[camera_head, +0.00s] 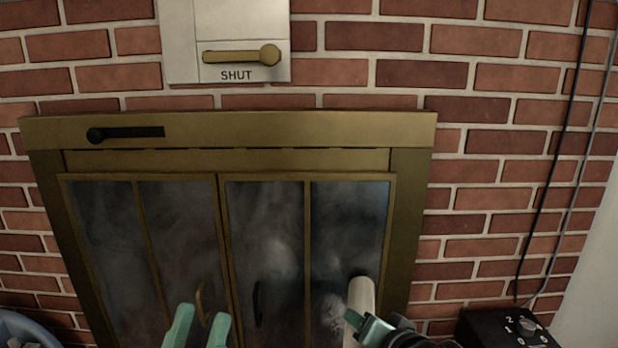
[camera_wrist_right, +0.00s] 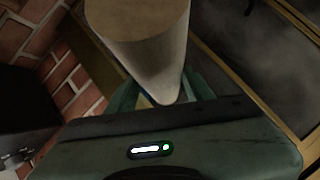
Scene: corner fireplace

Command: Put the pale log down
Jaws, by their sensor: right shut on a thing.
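The pale log (camera_head: 361,297) is a smooth, cream-coloured cylinder, held roughly upright in front of the fireplace's right glass door. My right gripper (camera_head: 356,320) is shut on it. In the right wrist view the log (camera_wrist_right: 145,50) stands between the green fingers of the right gripper (camera_wrist_right: 158,98), its near end towards the camera. The log's lower part is out of the head view. My left gripper (camera_head: 196,328) shows two green fingertips with a gap between them, open and empty, in front of the left part of the doors.
The brass-framed glass doors (camera_head: 262,245) are closed, with handles near the middle. A lever on a plate marked SHUT (camera_head: 240,56) is above. A black box with a dial (camera_head: 505,328) stands at right, with cables above it. A bluish round rim (camera_head: 25,328) shows at lower left.

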